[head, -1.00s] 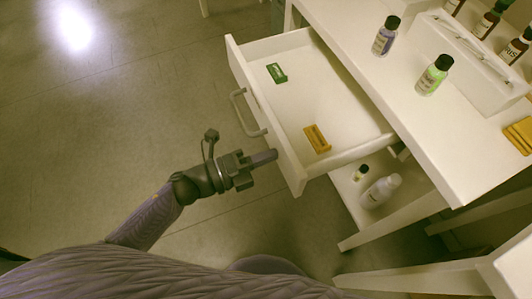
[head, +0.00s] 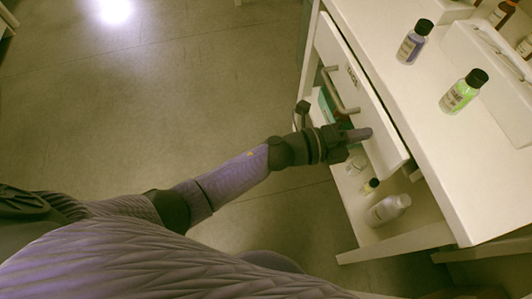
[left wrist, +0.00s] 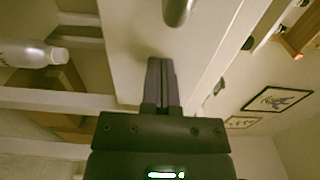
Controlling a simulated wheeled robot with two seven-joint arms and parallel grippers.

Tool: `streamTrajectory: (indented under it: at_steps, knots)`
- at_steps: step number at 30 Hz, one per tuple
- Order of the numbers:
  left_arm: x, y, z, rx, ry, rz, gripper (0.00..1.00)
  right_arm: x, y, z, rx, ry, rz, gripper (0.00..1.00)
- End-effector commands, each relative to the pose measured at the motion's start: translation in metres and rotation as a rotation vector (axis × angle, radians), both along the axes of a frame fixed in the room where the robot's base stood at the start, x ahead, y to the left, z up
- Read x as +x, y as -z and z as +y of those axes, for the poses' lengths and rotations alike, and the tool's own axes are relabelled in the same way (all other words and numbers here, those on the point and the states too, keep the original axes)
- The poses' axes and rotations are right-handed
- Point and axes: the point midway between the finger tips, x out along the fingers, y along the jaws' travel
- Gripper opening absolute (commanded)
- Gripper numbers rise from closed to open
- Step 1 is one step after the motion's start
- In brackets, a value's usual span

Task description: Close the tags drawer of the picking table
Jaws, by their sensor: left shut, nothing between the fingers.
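The white drawer (head: 378,112) of the white picking table (head: 445,165) stands out only a little; a narrow gap shows between its front and the tabletop edge, and its inside is hidden. Its grey bar handle (head: 338,92) is on the front, and the handle's end also shows at the top of the left wrist view (left wrist: 178,10). My left gripper (head: 362,134) is shut and empty, with its fingertips against or very near the drawer front, to the near side of the handle. The fingers (left wrist: 161,68) point at the white front panel in the left wrist view. My right gripper is out of view.
A purple-labelled bottle (head: 413,43) and a green-labelled bottle (head: 462,93) stand on the tabletop beside a white rack (head: 490,62). A lower shelf holds a white bottle (head: 388,209) and smaller bottles. The floor left of the table is clear.

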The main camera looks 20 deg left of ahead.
Motion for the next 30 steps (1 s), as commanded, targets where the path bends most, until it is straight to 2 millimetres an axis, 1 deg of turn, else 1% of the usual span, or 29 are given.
streamTrajectory:
  at_steps: [1,6,12,18,30]
  knots:
    - [0.005,0.003,-0.008,-0.001,0.001,0.000,0.00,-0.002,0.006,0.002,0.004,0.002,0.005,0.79]
    - [0.019,0.003,-0.029,0.000,0.001,0.000,0.00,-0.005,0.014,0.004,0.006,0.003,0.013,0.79]
    - [0.028,0.001,-0.042,0.000,0.000,0.000,0.00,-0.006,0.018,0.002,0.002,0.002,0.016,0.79]
    - [0.031,-0.001,-0.046,0.000,-0.001,-0.001,0.00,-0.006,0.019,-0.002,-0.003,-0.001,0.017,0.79]
    - [0.032,-0.004,-0.046,-0.005,-0.002,-0.006,0.00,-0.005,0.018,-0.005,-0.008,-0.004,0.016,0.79]
